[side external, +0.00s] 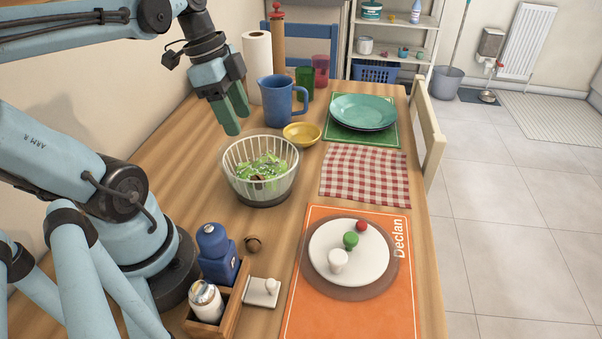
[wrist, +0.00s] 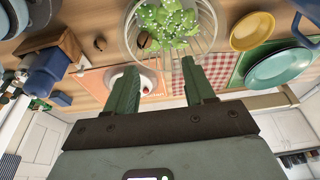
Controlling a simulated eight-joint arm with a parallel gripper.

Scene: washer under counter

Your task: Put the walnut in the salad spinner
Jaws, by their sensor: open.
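My gripper (side external: 236,113) has green fingers, open and empty, above the table near the spinner's back left rim. It also shows in the wrist view (wrist: 162,66).
A blue jug (side external: 276,100) and a yellow bowl (side external: 301,134) stand just behind the spinner. An orange placemat (side external: 390,317) holds a plate at right.

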